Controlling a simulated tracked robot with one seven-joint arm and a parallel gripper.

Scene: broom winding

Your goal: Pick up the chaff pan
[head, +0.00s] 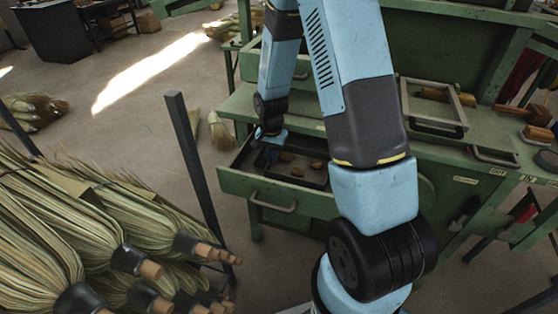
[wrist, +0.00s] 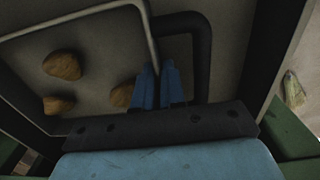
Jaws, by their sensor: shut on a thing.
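The chaff pan (head: 303,164) is a dark, shallow pan with several brown lumps in it. In the head view it sits in the pulled-out green drawer (head: 279,195). In the wrist view the pan (wrist: 102,50) fills the upper left, with a pale rim and a dark loop handle (wrist: 204,45) on its right side. My gripper (head: 272,152) reaches down to the pan's left end. Its blue fingers (wrist: 158,84) are shut on the pan's edge by the handle; the exact contact is partly hidden.
Bundles of broom straw (head: 80,225) lie at left beside a dark upright post (head: 200,170). Open floor shows at upper left.

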